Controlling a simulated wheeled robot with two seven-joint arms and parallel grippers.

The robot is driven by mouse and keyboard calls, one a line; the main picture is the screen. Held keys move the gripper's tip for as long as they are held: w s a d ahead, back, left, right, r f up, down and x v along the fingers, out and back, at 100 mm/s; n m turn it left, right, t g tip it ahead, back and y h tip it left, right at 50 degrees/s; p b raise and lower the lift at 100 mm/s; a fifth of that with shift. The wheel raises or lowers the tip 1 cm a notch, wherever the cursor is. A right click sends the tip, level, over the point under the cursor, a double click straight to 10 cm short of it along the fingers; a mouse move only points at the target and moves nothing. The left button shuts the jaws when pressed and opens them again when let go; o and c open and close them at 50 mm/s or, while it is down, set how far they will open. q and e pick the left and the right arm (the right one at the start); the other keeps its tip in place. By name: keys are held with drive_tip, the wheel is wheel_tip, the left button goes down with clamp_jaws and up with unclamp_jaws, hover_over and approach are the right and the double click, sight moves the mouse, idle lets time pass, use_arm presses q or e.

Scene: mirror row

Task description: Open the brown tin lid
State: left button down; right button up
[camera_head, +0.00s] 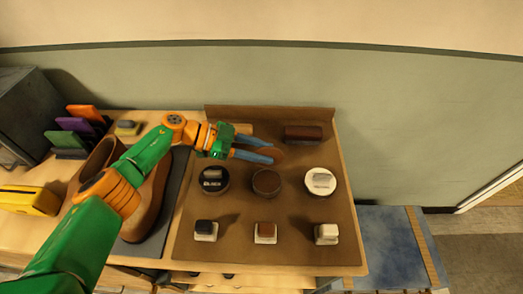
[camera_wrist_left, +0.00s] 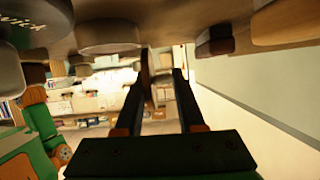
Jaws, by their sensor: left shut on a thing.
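My left gripper (camera_head: 268,156) is shut on the brown tin lid (camera_head: 279,156), a flat brown disc at its fingertips. The lid is held above the mat, just behind the brown tin, apart from it. In the left wrist view, the lid (camera_wrist_left: 147,68) shows nearly edge-on by the fingertips. The brown tin (camera_head: 266,183) stands in the middle of the row of tins, and its dark brown round top shows without the lid on it. My right gripper is not in view.
A black tin (camera_head: 214,180) and a white tin (camera_head: 320,182) flank the brown one. Small daubers (camera_head: 265,232) stand in front; a dark brush (camera_head: 303,134) lies behind. A brown boot (camera_head: 148,205) stands left. Bare mat (camera_head: 300,205) lies between the rows.

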use_arm(q)
drive_tip(key=shift+w+r, duration=0.15)
drive_tip(key=c, duration=0.8)
unclamp_jaws()
drive_tip(key=shift+o, duration=0.7)
drive_tip(key=shift+w+f, duration=0.1)
drive_tip(key=shift+f, duration=0.1)
drive_tip(key=b+v, duration=0.2)
drive_tip(key=v, duration=0.5)
drive_tip(key=shift+a, duration=0.1)
drive_tip(key=shift+r, duration=0.1)
